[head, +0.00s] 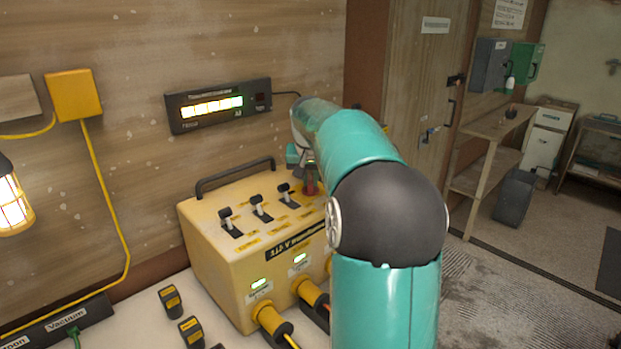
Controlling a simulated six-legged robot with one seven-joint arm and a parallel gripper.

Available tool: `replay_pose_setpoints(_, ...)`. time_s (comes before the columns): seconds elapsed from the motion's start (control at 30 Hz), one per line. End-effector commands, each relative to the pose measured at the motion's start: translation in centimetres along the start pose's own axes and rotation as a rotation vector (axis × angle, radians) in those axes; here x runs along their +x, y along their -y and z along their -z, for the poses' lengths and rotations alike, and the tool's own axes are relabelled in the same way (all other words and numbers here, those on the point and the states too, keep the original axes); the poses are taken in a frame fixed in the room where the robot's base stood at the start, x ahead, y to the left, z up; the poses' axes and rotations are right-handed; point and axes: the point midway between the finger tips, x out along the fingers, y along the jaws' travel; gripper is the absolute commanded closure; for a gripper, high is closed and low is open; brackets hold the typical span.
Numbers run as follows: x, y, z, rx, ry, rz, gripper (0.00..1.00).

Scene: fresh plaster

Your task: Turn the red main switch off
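A yellow power box (222,270) with a black carry handle stands on the pale bench. Its top has a row of black lever switches (261,208). A red main switch (311,186) shows at the right end of this row, partly hidden by my arm. My gripper (299,160) is at the red switch, mostly hidden behind my teal arm. I cannot tell whether its fingers touch the switch or are open or shut. The box's right part is hidden by my arm.
A black display (218,105) with a lit bar hangs on the wooden wall. Yellow plugs (268,318) with cables stick out of the box front. Loose black-and-yellow pieces (171,300) lie on the bench. A lit lamp (12,203) hangs at left. Open floor lies at right.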

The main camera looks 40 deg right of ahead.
Motion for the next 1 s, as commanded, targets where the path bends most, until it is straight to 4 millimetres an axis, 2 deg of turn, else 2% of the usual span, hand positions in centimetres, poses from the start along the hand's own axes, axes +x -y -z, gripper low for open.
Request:
replay_pose_setpoints(0.47, 0.03, -0.07, 0.03, -0.054, -0.001, 0.023, 1.00)
replay_pose_setpoints(0.67, 0.03, -0.16, 0.06, -0.160, -0.002, 0.067, 1.00)
replay_pose_setpoints(1.0, 0.10, -0.36, 0.16, -0.438, -0.002, 0.184, 1.00)
